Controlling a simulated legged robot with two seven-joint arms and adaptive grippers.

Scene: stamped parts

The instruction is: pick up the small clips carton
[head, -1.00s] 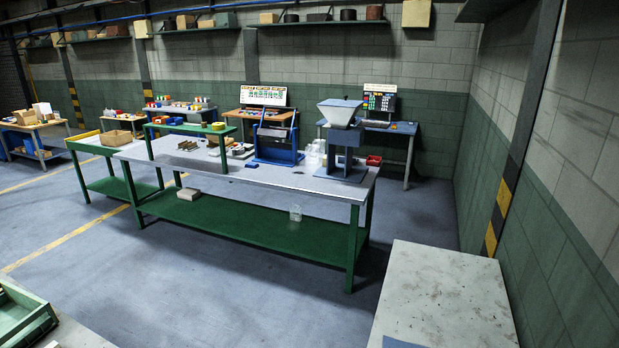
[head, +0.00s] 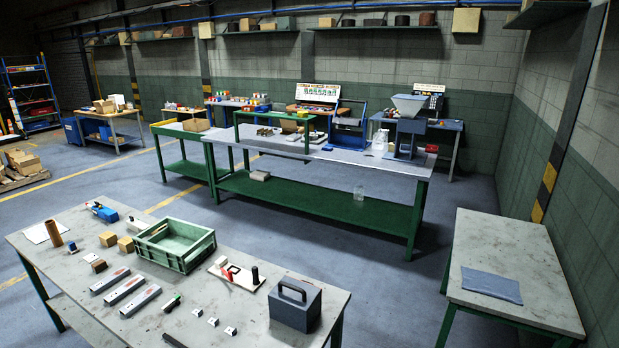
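Several small brown cartons lie on the near grey table. One carton (head: 107,238) and a second carton (head: 126,244) stand close together left of the green crate. Neither of my grippers is in view.
The near table (head: 245,265) also carries a green crate (head: 152,258), several long pale boxes (head: 125,290), a dark block with a handle (head: 295,305) and small white pieces. A side table (head: 515,245) holds a blue cloth (head: 491,285). Floor lies clear between the tables.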

